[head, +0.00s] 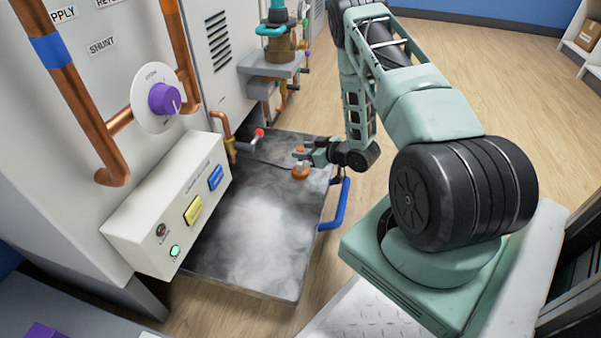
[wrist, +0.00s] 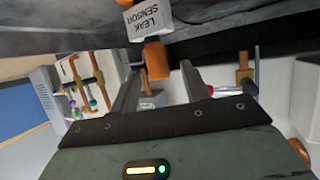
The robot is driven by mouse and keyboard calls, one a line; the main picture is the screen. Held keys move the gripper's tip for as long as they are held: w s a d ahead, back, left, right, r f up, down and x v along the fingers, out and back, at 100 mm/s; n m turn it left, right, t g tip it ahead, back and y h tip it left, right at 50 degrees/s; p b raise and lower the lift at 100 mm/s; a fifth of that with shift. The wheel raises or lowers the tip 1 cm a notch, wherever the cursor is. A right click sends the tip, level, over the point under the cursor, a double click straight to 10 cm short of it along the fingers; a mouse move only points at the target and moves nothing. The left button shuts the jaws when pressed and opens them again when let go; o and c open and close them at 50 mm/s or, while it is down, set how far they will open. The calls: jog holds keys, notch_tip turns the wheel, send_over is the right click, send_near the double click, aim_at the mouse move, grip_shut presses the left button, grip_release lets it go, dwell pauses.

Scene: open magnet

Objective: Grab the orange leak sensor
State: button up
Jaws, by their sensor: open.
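The orange leak sensor (head: 300,172) is a small rounded piece at the far right part of the grey, misted tray (head: 285,285). In the wrist view the orange body (wrist: 157,62) shows with a white "LEAK SENSOR" tag (wrist: 148,20), whose text is upside down. My gripper (head: 302,157) is open and low over the tray, right at the sensor. In the wrist view the orange body is between the tips of my open gripper (wrist: 160,70), with a gap on both sides. I cannot tell whether the sensor lies fully within the finger depth.
A copper pipe with a red-tipped valve (head: 257,134) stands just left of the sensor. A blue handle (head: 338,205) is at the tray's right edge. A panel box with buttons (head: 170,215) overhangs the tray's left side. Open wooden floor (head: 440,50) lies beyond my arm.

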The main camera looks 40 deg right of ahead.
jog(key=shift+b+x, duration=0.3)
jog(key=shift+x, duration=0.85)
grip_shut()
jog(key=shift+r, duration=0.1)
